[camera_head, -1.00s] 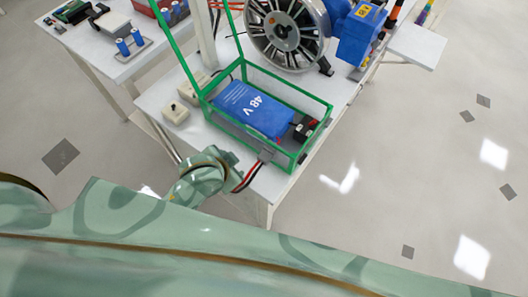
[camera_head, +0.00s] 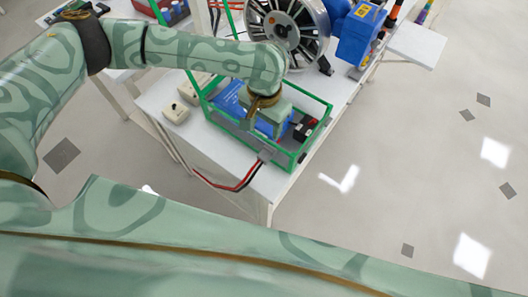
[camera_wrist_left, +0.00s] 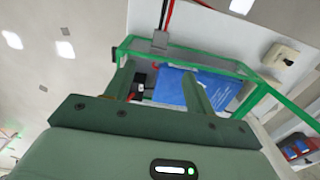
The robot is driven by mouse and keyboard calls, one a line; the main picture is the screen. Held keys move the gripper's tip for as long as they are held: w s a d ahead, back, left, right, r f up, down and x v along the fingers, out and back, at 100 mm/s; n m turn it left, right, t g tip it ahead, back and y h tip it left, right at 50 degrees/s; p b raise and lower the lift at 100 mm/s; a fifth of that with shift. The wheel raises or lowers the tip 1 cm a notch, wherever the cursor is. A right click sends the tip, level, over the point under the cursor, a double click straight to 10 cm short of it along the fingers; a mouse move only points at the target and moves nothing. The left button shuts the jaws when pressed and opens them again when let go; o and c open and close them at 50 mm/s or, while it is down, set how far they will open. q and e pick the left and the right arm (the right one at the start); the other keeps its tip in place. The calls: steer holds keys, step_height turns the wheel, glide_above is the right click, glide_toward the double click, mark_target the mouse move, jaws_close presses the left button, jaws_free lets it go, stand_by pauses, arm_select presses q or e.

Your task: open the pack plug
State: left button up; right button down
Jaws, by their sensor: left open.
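A blue 48 V battery pack (camera_head: 228,98) lies in a green-edged open tray frame (camera_head: 296,169). A grey connector block (camera_head: 267,154) sits at the frame's near edge, with red and black cables (camera_head: 240,187) running out to the left. It also shows in the left wrist view (camera_wrist_left: 160,40). A black part with red (camera_head: 304,128) is at the right end of the pack. My left gripper (camera_head: 264,128) is over the pack, between its label and the black part, and hides part of it. Its fingers (camera_wrist_left: 158,85) are apart with nothing seen held. My right gripper is out of view.
A cream box with a knob (camera_head: 176,113) stands left of the frame on the white table (camera_head: 155,96). A large spoked wheel (camera_head: 290,35) and a blue unit (camera_head: 361,38) stand behind. Green uprights rise at the frame's back left.

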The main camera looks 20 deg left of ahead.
mark_target(264, 155)
arm_select(q)
step_height(264, 155, down, 16)
steer(key=b, duration=0.6)
steer(key=shift+f, duration=0.1)
jaws_close()
steer(key=r+p, duration=0.1)
steer(key=p, duration=0.4)
steer(key=shift+s+d+r, duration=0.1)
steer(key=shift+r, duration=0.2)
steer(key=p, duration=0.2)
steer(key=s+p, duration=0.1)
steer(key=p, duration=0.2)
steer(key=shift+s+a+f, duration=0.1)
steer(key=shift+a+f, duration=0.1)
steer(key=shift+a, duration=0.05)
steer(key=shift+s+a+f+p, duration=0.25)
steer(key=shift+s+f+p, duration=0.05)
steer(key=shift+s+p, duration=0.15)
steer(key=shift+f, duration=0.15)
jaws_free()
steer(key=shift+s+f, duration=0.1)
